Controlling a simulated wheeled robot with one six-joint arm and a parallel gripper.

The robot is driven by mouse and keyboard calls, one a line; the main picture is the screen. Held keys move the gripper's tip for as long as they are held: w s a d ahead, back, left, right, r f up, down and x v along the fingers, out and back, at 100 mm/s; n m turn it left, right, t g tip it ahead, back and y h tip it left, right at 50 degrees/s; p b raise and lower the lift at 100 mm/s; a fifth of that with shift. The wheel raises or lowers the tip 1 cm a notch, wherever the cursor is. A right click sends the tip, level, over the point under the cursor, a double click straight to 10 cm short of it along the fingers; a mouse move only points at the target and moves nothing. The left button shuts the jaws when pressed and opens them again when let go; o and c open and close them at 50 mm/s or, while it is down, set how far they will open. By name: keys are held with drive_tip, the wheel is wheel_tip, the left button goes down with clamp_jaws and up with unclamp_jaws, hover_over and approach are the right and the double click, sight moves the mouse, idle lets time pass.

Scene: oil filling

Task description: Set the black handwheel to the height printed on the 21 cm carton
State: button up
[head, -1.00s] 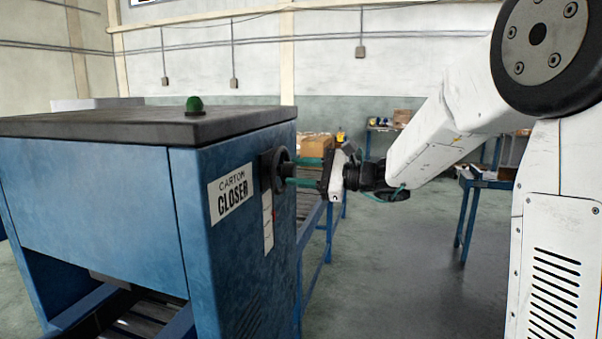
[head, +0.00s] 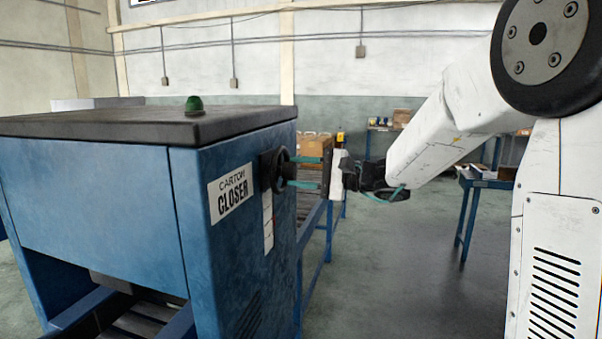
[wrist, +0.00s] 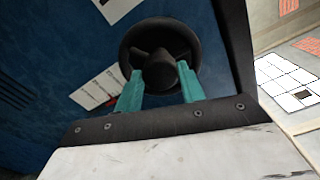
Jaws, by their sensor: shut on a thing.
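The black handwheel (head: 272,172) sits on the side of the blue carton closer (head: 228,262). It fills the upper middle of the wrist view (wrist: 130,44), with its spokes and hub visible. My gripper (head: 294,172) reaches it from the right. In the wrist view its teal fingers (wrist: 160,82) lie on either side of the hub, shut on the handwheel. A white scale strip (head: 267,222) runs below the wheel. The wrist view shows a red mark (wrist: 112,102) on it, but its figures are unreadable. A brown carton (head: 314,147) stands behind the wheel; no printed height is legible.
A white "CARTON CLOSER" label (head: 231,192) is left of the wheel. A green dome (head: 194,104) sits on the machine's dark top. A roller conveyor (head: 316,215) extends behind the machine. A blue table (head: 480,184) stands to the right, with open floor between.

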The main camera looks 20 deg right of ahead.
drive_tip(key=o, duration=1)
drive_tip(key=v, duration=0.8)
drive_tip(key=shift+w+f, duration=0.1)
